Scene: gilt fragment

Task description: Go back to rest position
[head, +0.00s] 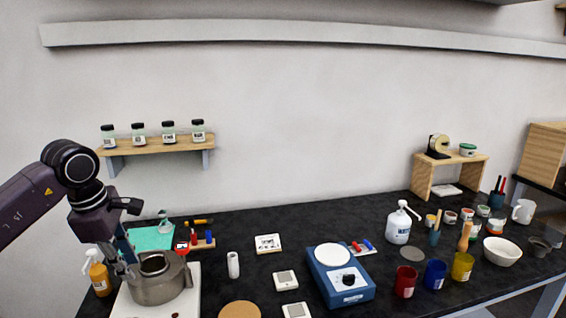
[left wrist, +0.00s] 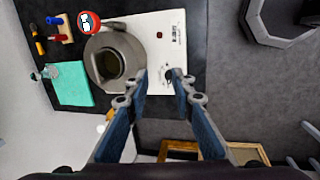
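My left gripper (head: 123,260) comes in from the left, pointing down just left of a grey metal pot (head: 158,290) with a round opening on top. In the left wrist view the two blue fingers of my left gripper (left wrist: 157,80) stand apart with nothing between them. The pot (left wrist: 103,60) lies close beside one finger there; I cannot tell if they touch. The pot stands on a white plate-like base (left wrist: 167,48). My right gripper is in neither view.
An orange bottle (head: 99,277) stands close left of my gripper. A red round item (head: 181,247) and a teal mat (head: 150,238) lie behind the pot. A blue device (head: 340,287) stands mid-table; cups, a bowl and a white pump bottle (head: 398,227) stand right. A jar shelf (head: 155,146) hangs above.

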